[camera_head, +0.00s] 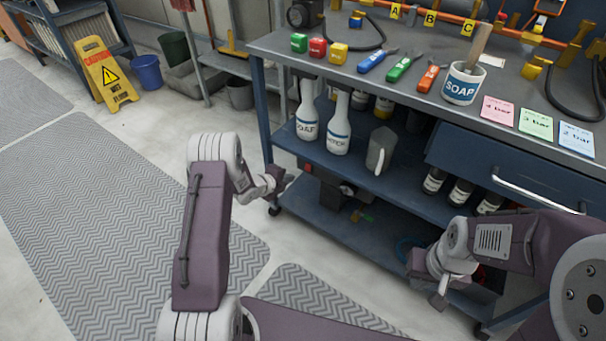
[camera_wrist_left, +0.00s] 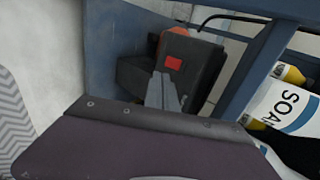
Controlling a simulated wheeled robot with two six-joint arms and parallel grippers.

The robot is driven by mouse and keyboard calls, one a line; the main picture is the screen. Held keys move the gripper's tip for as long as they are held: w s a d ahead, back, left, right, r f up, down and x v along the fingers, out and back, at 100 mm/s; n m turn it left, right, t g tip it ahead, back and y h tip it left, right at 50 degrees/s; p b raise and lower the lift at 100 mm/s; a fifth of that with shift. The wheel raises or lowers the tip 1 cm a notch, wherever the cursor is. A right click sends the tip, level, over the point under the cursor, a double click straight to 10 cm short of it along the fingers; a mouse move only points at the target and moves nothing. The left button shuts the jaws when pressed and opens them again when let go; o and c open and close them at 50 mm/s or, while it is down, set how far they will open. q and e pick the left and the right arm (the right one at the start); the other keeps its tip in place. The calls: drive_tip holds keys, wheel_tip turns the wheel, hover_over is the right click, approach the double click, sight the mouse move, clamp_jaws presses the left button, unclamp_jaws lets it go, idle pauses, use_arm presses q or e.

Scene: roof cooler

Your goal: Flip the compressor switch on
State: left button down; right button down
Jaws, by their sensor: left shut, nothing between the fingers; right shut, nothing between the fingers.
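The compressor is a dark unit (camera_head: 328,192) on the cart's bottom shelf, partly hidden behind the shelf edge and leg. In the left wrist view its black box (camera_wrist_left: 140,73) carries a red square (camera_wrist_left: 173,63), which looks like the switch; whether it is on or off I cannot tell. My left gripper (camera_head: 281,181) is shut and empty beside the cart's left leg. In the left wrist view its fingertips (camera_wrist_left: 162,80) point at the box, just below the red square; contact is not clear. My right gripper (camera_head: 438,297) is shut and empty in front of the bottom shelf at right.
The blue cart's leg (camera_head: 266,118) stands close to my left gripper. White SOAP (camera_head: 307,112) and WATER (camera_head: 338,125) bottles and a grey jug (camera_head: 380,150) stand on the middle shelf. Floor to the left is free, with a yellow wet-floor sign (camera_head: 104,75) farther back.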

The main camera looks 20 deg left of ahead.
sight(308, 167)
use_arm(q)
drive_tip(key=b+x, duration=0.1)
drive_tip(key=x, duration=0.2)
drive_tip(key=r+b+x, duration=0.1)
drive_tip(key=b+x, duration=0.1)
drive_tip(key=x, duration=0.1)
drive_tip(key=w+b+x, duration=0.1)
drive_tip(key=b+x, duration=0.1)
drive_tip(key=x, duration=0.2)
drive_tip(key=shift+d+r, duration=0.15)
drive_tip(key=shift+w, duration=0.1)
drive_tip(key=shift+r, duration=0.15)
drive_tip(key=shift+r+p, duration=0.8)
drive_tip(key=shift+p, duration=0.05)
drive_tip(key=shift+f, duration=0.1)
